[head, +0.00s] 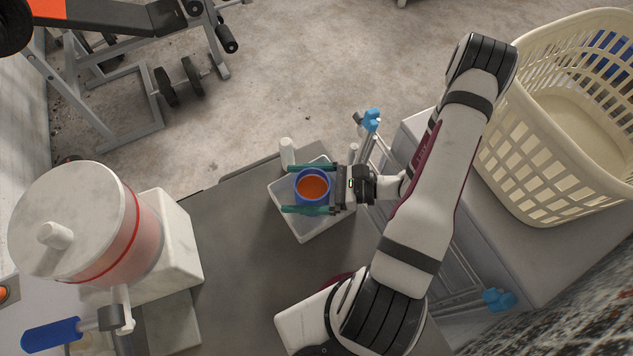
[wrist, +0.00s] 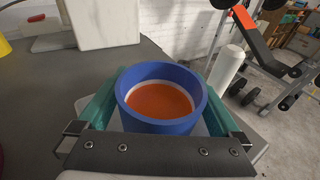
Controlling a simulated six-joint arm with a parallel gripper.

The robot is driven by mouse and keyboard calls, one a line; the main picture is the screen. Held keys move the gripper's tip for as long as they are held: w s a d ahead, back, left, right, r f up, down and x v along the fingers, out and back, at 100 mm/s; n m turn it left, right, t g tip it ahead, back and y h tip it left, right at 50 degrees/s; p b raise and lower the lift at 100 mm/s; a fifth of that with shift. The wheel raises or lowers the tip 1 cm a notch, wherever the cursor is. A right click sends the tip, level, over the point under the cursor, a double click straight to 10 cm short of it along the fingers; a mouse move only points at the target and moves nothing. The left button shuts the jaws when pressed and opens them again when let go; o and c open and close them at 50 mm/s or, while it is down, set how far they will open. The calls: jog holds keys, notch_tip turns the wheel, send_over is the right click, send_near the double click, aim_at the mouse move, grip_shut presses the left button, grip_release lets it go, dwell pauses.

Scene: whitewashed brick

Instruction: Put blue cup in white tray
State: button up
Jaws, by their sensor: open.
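The blue cup (head: 313,186) holds an orange-red liquid and looks upright. In the head view it appears within the outline of the white tray (head: 328,223), at the tray's middle. My gripper (head: 309,188) is open, with one green finger on each side of the cup. In the wrist view the cup (wrist: 161,121) stands between the two fingers, close to both. The cup's base is hidden, so I cannot tell for sure whether it rests on the tray floor.
A white cylinder (head: 287,152) stands by the tray's far left corner. A drink dispenser (head: 84,222) on a white block is at the left. A cream laundry basket (head: 560,118) is at the right. The grey tabletop (head: 240,240) left of the tray is clear.

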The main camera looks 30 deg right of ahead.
jog(key=v, duration=1.2)
jog(key=shift+r, duration=0.15)
jog(key=s+a+r+n+g+h, duration=0.4)
jog(key=a+r+n, duration=0.3)
jog(key=n, duration=0.2)
jog(key=s+a+r+n+g+h, duration=0.4)
jog(key=a+r+n+h, duration=0.3)
jog(key=a+r+n, duration=0.1)
jog(key=shift+r+n+g+h, duration=0.2)
jog(key=shift+n+g+h, duration=0.1)
jog(key=shift+n, duration=0.6)
jog(key=shift+a, duration=0.15)
